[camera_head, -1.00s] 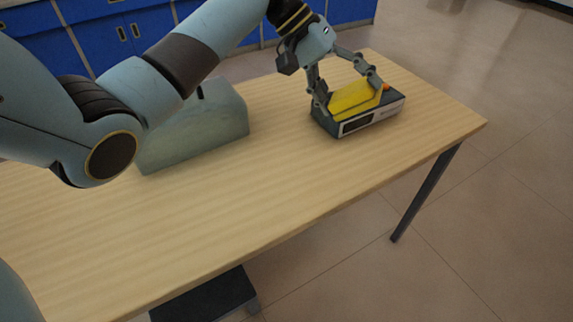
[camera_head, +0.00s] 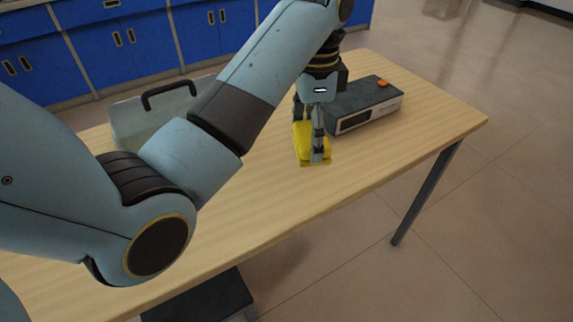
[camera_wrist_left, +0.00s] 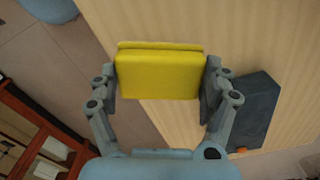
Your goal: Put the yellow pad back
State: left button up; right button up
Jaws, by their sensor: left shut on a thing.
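The yellow pad (camera_head: 304,143) is in my left gripper (camera_head: 316,150), above the table just left of the dark box in the head view. In the left wrist view the pad (camera_wrist_left: 158,75) spans the space between the two fingers of my left gripper (camera_wrist_left: 160,88), which are shut on its ends. The dark box (camera_head: 362,103) has a light front and an orange knob; its top is bare. The box also shows in the left wrist view (camera_wrist_left: 248,105). My right gripper is not seen.
A grey-green case (camera_head: 150,112) with a black handle stands at the table's back left, partly behind my left arm. The wooden table (camera_head: 250,215) is clear in front. Blue cabinets (camera_head: 130,50) stand behind it.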

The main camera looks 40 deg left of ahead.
aim_at(287, 176)
pick_arm(q)
jog(key=s+a+f+b, duration=0.1)
jog(key=s+a+f, duration=0.1)
jog(key=s+a, duration=0.1)
jog(key=shift+f, duration=0.4)
notch_tip(287, 176, down, 4)
jog(key=b, duration=0.3)
jog(key=shift+s+d+r, duration=0.1)
jog(key=shift+c, duration=0.4)
jog(key=o, duration=1)
jog(key=shift+r, duration=0.1)
